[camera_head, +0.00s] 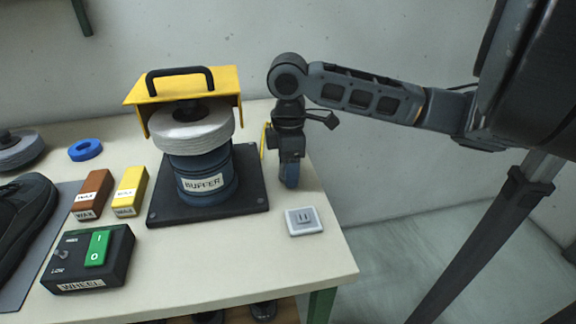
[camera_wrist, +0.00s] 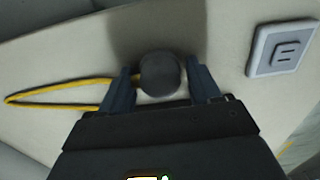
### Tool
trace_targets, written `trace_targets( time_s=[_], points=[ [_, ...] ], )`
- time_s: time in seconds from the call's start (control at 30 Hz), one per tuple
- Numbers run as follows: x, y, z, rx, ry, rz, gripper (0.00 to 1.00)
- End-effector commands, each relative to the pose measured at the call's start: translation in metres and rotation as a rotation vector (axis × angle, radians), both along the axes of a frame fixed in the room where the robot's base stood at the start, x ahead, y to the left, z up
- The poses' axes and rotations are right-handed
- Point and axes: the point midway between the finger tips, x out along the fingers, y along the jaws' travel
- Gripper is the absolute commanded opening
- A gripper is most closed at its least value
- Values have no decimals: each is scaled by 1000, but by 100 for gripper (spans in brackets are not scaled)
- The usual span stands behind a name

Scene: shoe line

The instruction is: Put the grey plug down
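The grey plug (camera_wrist: 160,75) shows as a dark round end between the two blue fingers of my gripper (camera_wrist: 162,88) in the wrist view. The fingers are closed in on either side of it. A yellow cord (camera_wrist: 50,97) loops out to the left of the plug. In the head view my gripper (camera_head: 290,180) points down over the right part of the table, behind the socket plate, and its fingers hide the plug. Whether the plug touches the table cannot be told. The pale socket plate (camera_head: 304,221) lies flat nearby; it also shows in the wrist view (camera_wrist: 283,50).
The buffer machine (camera_head: 207,181) with its yellow guard (camera_head: 222,85) stands on a dark base just left of my gripper. The wheel switch box (camera_head: 88,258) and two wax bars (camera_head: 130,191) are further left. The table's right edge is close; bare tabletop (camera_head: 240,265) lies in front.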

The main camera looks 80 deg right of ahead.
Motion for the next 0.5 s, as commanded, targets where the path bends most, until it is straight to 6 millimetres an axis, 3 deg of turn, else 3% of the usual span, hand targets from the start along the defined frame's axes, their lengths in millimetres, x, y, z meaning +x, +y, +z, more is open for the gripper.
trace_targets(
  time_s=[0.1,0.33,0.5],
  points=[
    [0,0,0,0,0,0,72],
    [0,0,1,0,0,0,72],
    [1,-1,15,-1,-2,0,72]
  ],
)
